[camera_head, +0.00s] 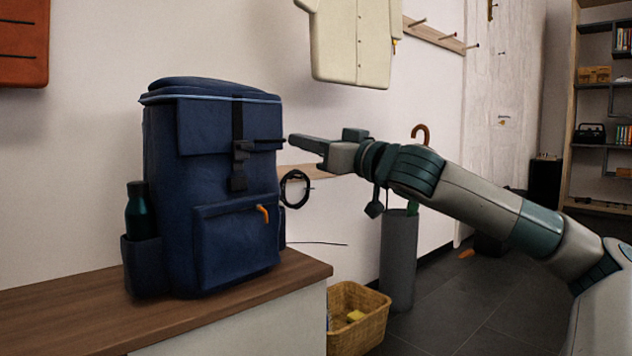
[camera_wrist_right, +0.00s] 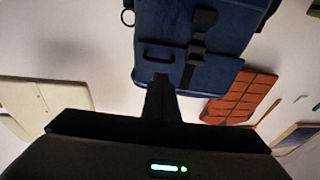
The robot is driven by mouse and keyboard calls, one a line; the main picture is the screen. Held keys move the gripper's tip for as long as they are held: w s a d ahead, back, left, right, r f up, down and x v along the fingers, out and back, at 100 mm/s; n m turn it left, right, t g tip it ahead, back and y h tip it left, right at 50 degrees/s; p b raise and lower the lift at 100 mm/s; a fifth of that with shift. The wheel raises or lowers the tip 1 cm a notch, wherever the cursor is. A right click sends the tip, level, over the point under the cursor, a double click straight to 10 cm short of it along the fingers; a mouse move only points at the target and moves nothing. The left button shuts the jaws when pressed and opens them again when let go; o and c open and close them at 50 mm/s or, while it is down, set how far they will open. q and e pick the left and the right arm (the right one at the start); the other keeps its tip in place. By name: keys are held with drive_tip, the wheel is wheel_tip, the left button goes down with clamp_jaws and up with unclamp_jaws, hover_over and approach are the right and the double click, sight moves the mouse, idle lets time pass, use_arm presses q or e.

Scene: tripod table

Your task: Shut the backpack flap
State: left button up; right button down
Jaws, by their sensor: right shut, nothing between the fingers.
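The dark blue backpack (camera_head: 225,190) stands upright on a wooden bench top at the left. Its flap (camera_head: 207,125) hangs down over the upper front. A black strap and buckle (camera_head: 242,151) lie across the flap's lower edge. My right gripper (camera_head: 291,139) is shut and empty, its tips just right of the flap's right side, by a dark handle (camera_head: 268,140). The backpack also shows in the right wrist view (camera_wrist_right: 235,45), with the handle (camera_wrist_right: 158,54) just beyond the finger tips. I cannot tell whether they touch. My left gripper is not in view.
The bench top (camera_head: 80,318) bears the backpack, which has a green bottle (camera_head: 138,212) in its side pocket. A wicker basket (camera_head: 357,320) and a grey umbrella stand (camera_head: 398,260) are on the floor to the right. A cream shirt (camera_head: 350,45) hangs above my right arm.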

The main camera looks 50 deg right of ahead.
drive_tip(key=shift+s+f, duration=0.8)
drive_tip(key=shift+f, duration=0.25)
drive_tip(key=shift+s+f, duration=0.75)
drive_tip(key=shift+f, duration=0.3)
